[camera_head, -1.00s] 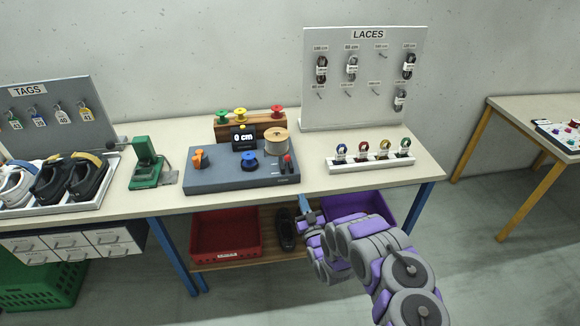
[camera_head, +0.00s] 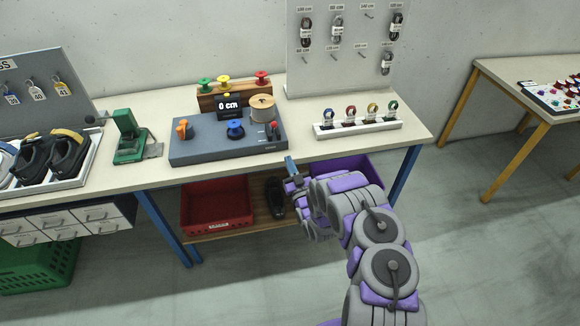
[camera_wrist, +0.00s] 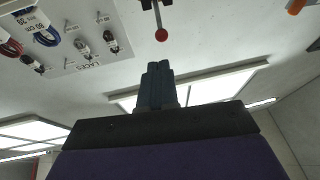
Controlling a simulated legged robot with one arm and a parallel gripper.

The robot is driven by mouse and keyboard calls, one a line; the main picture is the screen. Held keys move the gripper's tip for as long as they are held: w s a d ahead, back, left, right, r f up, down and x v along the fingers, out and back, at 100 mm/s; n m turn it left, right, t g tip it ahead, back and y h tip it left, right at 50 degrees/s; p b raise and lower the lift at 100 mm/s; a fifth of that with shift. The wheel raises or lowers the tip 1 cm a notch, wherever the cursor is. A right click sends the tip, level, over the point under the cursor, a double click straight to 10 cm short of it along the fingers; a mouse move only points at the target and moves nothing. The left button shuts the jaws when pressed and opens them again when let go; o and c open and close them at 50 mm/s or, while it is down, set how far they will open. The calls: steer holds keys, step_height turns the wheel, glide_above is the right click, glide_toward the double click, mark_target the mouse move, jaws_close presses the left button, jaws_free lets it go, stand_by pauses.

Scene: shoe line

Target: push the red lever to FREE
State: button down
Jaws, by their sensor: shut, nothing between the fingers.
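The red lever (camera_head: 273,129) stands at the right front of the grey lace-measuring machine (camera_head: 215,150) on the table. In the wrist view the lever's red ball tip (camera_wrist: 161,35) shows on a thin stem above my fingertips. My gripper (camera_head: 289,160) is at the table's front edge, in front of the lever and slightly right of it. In the wrist view my gripper (camera_wrist: 157,68) has its blue fingers together and empty, apart from the ball. No FREE marking can be read.
The machine also bears an orange handle (camera_head: 183,130), a blue knob (camera_head: 235,129), a tan spool (camera_head: 263,108) and a 0 cm display (camera_head: 229,102). A white rack of lace rings (camera_head: 358,130) stands to the right. Red (camera_head: 217,207) and purple (camera_head: 345,167) bins sit below.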

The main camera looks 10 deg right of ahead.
steer(key=b+x, duration=0.2)
steer(key=x, duration=1)
steer(key=shift+a+r+b, duration=0.15)
steer(key=shift+a+b, duration=0.05)
steer(key=shift+b, duration=0.15)
steer(key=shift+w+r, duration=0.1)
steer(key=shift+w, duration=0.05)
